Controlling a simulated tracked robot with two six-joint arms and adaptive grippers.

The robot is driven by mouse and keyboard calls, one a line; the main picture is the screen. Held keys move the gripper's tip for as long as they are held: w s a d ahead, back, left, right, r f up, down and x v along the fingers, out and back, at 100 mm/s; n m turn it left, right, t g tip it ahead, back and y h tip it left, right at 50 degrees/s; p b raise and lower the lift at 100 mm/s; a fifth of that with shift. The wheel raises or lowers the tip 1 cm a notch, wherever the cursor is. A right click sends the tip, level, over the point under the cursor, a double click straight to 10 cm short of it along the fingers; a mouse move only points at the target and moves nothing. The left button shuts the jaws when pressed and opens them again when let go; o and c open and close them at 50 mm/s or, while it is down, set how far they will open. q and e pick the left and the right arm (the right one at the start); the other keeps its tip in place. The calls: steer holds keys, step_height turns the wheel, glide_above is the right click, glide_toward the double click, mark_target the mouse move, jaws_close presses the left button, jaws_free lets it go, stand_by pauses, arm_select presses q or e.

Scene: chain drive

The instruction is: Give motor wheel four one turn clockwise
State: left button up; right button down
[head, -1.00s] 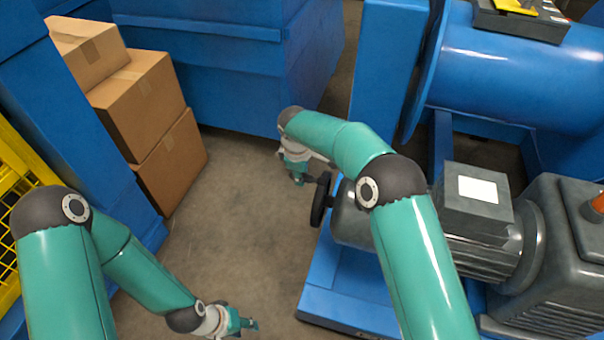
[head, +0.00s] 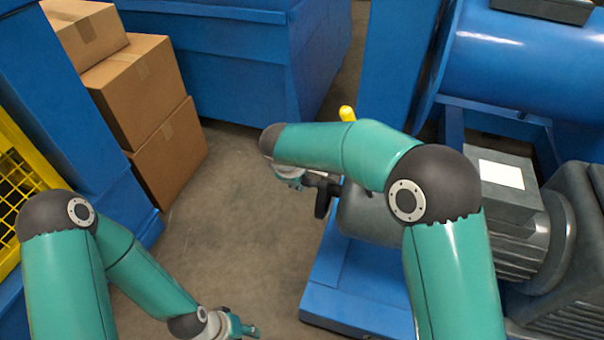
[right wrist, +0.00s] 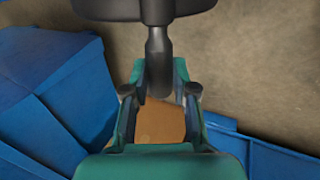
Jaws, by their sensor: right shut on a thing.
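The dark hand wheel (head: 322,198) sits on the end of the grey motor (head: 365,218) on the blue base. In the right wrist view, the wheel (right wrist: 145,8) crosses the top edge and its dark handle (right wrist: 159,55) points at my right gripper. My right gripper (right wrist: 159,92) is shut on that handle. In the head view, my right gripper (head: 289,176) is beside the wheel, partly hidden by my forearm. My left gripper (head: 240,328) is low over the floor, away from the wheel; its finger gap is too small to read. No wheel number shows.
Brown boxes (head: 140,90) are stacked at the left, beside yellow mesh (head: 18,175). Blue machinery (head: 240,70) stands at the back, and a blue drum (head: 540,70) at the right. A yellow rounded piece (head: 347,113) shows above my right forearm. The middle floor (head: 235,230) is clear.

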steer(key=shift+s+a+f, duration=0.1)
steer(key=shift+s+f, duration=0.25)
stand_by(0.3)
steer(key=c, duration=0.9)
jaws_free()
steer(key=shift+c, duration=0.2)
steer(key=shift+r, duration=0.1)
steer(key=shift+r, duration=0.1)
steer(key=v, duration=1.1)
steer(key=shift+s+r, duration=0.15)
steer(key=shift+r, duration=0.1)
steer(key=shift+f, duration=0.1)
